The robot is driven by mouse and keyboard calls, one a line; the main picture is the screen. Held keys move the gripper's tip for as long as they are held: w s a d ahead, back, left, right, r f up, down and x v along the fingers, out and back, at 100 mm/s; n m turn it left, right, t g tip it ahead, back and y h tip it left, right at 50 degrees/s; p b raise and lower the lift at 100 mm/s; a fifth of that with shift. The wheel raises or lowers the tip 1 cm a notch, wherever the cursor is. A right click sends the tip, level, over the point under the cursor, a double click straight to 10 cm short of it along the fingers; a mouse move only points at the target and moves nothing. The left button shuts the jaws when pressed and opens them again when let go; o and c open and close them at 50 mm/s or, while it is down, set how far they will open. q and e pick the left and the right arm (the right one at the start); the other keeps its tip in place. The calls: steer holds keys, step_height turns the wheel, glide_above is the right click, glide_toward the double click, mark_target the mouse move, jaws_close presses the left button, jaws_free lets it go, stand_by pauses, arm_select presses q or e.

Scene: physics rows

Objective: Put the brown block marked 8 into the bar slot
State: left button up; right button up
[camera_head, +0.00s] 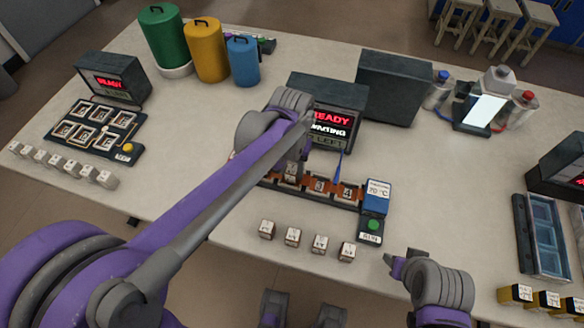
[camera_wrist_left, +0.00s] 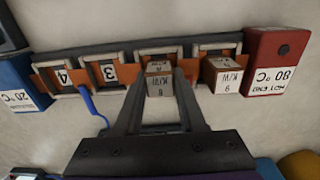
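The long orange-and-dark bar (camera_head: 332,200) lies mid-table in the head view. It has open frames marked 3 (camera_wrist_left: 108,72) and 4 (camera_wrist_left: 64,78) in the left wrist view, where its writing is upside down. My left gripper (camera_wrist_left: 161,78) is over the bar, its two fingers closed against the sides of a brown block (camera_wrist_left: 158,86) with a pale label. That block is at the frame beside 3; I cannot tell whether it is fully seated. Its number is too small to read surely. Another brown block (camera_wrist_left: 222,78) sits in the end frame. My right gripper (camera_head: 397,267) is at the table's front edge, its fingers unclear.
The bar ends in a blue 20 °C block (camera_head: 376,198) and a red 80 °C block (camera_wrist_left: 277,60). Several small blocks (camera_head: 319,244) stand in a row before the bar. A dark display box (camera_head: 328,100) stands behind it.

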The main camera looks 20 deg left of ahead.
mark_target(292, 170)
arm_select(q)
steer(key=o, duration=0.4)
steer(key=shift+r, duration=0.2)
arm_select(e)
steer(key=shift+r, duration=0.15)
arm_select(q)
step_height(292, 170, up, 12)
steer(key=shift+f+p, duration=0.1)
steer(key=shift+p, duration=0.75)
arm_select(e)
steer(key=shift+w+r, duration=0.1)
steer(key=shift+r, duration=0.6)
